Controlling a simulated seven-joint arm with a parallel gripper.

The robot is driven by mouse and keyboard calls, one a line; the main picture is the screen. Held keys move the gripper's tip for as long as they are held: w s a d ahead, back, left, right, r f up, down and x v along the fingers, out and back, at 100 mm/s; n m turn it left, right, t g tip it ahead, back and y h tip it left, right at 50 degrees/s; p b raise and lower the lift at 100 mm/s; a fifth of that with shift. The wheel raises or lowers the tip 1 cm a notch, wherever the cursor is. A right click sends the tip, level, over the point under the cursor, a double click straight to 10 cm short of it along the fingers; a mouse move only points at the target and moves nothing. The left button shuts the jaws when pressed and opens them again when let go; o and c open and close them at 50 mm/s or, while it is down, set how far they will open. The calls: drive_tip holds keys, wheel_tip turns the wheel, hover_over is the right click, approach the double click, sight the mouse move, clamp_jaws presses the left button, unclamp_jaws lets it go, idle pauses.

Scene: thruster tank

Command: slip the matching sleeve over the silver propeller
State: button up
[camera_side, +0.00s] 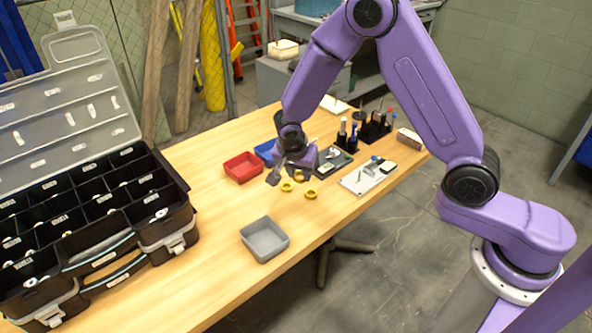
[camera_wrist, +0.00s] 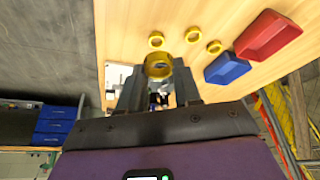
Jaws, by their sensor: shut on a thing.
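My gripper (camera_side: 291,174) is over the wooden table, pointing down, in the side view. In the wrist view my gripper (camera_wrist: 158,78) is shut on a yellow ring-shaped sleeve (camera_wrist: 158,66), with one finger on each side of it. Three other yellow rings, a small one (camera_wrist: 156,39), a larger one (camera_wrist: 193,34) and another small one (camera_wrist: 214,47), lie on the table. In the side view, yellow rings (camera_side: 310,194) lie near the gripper. A small pale piece (camera_side: 332,153) sits on a dark plate; I cannot tell whether it is the silver propeller.
A red tray (camera_side: 243,167) and a partly hidden blue tray (camera_side: 266,151) are behind the gripper. A grey tray (camera_side: 265,239) stands at the front edge. A white board (camera_side: 368,176) and tool holders are on the right. A large open toolbox (camera_side: 97,222) fills the left.

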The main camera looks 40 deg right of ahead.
drive_tip(key=shift+r, duration=0.1)
wheel_tip(320, 180, up, 5)
hover_over(333, 150)
wheel_tip(333, 150, down, 8)
drive_tip(key=shift+a+r, duration=0.1)
drive_tip(key=shift+a, duration=0.05)
drive_tip(key=shift+f, duration=2.5)
drive_tip(key=shift+f, duration=1.2)
drive_tip(key=o, duration=1.1)
